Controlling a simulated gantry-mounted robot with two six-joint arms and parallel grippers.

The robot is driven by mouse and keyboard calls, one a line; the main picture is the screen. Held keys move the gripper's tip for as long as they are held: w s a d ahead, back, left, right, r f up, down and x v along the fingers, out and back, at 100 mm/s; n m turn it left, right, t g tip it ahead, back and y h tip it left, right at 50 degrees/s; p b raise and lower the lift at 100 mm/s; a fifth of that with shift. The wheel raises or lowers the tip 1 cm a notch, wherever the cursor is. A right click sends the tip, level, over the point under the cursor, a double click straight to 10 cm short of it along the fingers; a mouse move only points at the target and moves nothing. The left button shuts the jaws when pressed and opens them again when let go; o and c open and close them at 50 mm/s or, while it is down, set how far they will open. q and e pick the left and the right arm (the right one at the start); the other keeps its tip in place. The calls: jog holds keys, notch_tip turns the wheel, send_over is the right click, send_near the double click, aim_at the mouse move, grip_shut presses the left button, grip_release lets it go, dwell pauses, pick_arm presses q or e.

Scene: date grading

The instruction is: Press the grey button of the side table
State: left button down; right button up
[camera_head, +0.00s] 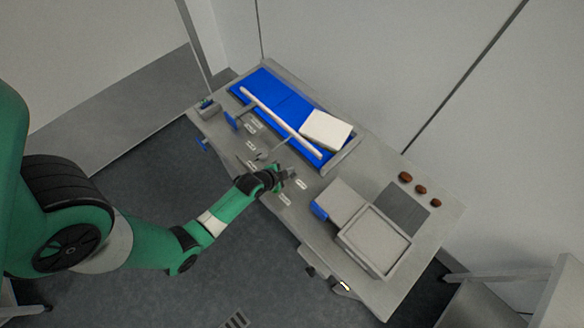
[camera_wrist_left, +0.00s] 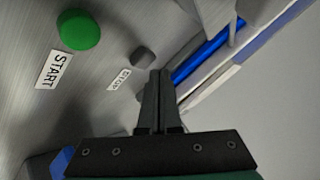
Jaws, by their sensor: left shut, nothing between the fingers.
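The side table (camera_head: 440,225) is a grey metal surface running diagonally in the head view. In the left wrist view the grey button (camera_wrist_left: 142,57) stands on the metal surface beside a STOP label (camera_wrist_left: 119,79). A larger green button (camera_wrist_left: 79,30) with a START label (camera_wrist_left: 55,69) is to its left. My left gripper (camera_head: 288,174) is over the table in the head view. In its wrist view the closed fingers (camera_wrist_left: 158,75) are empty, with their tips just below and right of the grey button; contact cannot be told. My right gripper is out of view.
A blue belt (camera_head: 265,95) with a white rail (camera_head: 260,107) and a white block (camera_head: 327,130) lies behind my left gripper. A grey tray (camera_head: 385,262), a dark mat (camera_head: 403,207) and brown dates (camera_head: 405,177) are to the right.

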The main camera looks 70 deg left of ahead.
pick_arm(q)
jog(key=shift+f+b, duration=0.35)
jog(key=shift+f, duration=0.05)
jog(key=shift+f+b, duration=0.35)
jog(key=shift+f, duration=0.1)
dwell(0.5)
dwell(0.3)
jog(key=shift+r+p, duration=0.85)
notch_tip(320, 180, up, 5)
jog(key=p, duration=0.5)
jog(key=shift+r, duration=0.1)
jog(key=shift+d, duration=0.1)
dwell(0.4)
